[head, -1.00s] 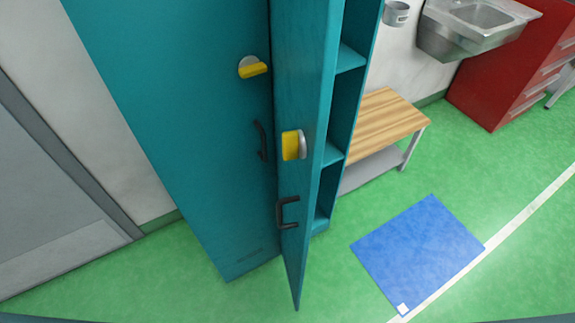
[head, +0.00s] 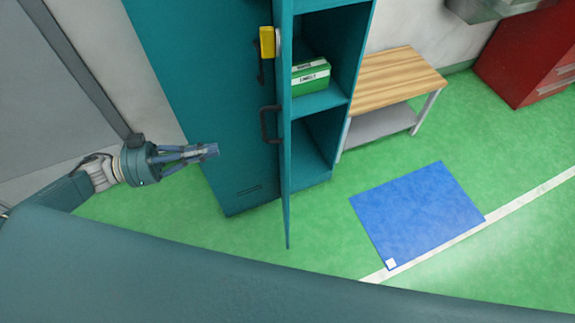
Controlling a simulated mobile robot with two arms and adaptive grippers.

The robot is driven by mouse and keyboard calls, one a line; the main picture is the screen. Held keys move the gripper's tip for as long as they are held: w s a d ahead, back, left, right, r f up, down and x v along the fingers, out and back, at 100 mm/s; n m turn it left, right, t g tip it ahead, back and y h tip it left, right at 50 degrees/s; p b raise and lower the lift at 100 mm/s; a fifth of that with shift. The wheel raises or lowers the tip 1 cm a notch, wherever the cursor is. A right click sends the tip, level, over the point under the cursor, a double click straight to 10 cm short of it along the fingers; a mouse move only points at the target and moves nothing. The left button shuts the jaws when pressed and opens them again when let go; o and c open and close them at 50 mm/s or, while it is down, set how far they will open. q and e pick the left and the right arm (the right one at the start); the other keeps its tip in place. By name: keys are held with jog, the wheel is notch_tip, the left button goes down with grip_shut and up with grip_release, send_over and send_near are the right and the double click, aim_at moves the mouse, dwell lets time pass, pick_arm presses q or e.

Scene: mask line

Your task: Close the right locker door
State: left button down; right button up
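The teal locker's right door (head: 285,180) stands open and shows nearly edge-on in the head view, swung out toward me. It has a dark handle (head: 264,124) and a yellow latch (head: 267,42). The right compartment (head: 312,150) is open, with shelves inside. The left door (head: 205,90) is shut. My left gripper (head: 214,151) is in front of the left door, left of the right door's handle and apart from it. Its fingers look close together and hold nothing that I can see; whether they are fully shut is unclear. My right gripper is not in view.
A green box (head: 311,77) lies on a locker shelf. A wooden-topped bench (head: 395,75) stands right of the locker, and a red cabinet (head: 525,60) stands farther right. A blue mat (head: 418,214) lies on the open green floor. A grey door (head: 50,90) is at left.

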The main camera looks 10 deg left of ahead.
pick_arm(q)
jog(key=w+d+r+m+g+h+p, duration=0.1)
jog(key=d+r+g+p, duration=0.1)
jog(key=d, duration=1.3)
jog(key=shift+r+g+p, duration=0.2)
jog(key=shift+g+p, duration=0.1)
jog(key=shift+p, duration=0.45)
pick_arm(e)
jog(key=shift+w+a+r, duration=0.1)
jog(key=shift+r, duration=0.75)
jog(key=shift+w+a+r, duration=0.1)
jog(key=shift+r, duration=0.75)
pick_arm(q)
jog(key=shift+w+d, duration=0.1)
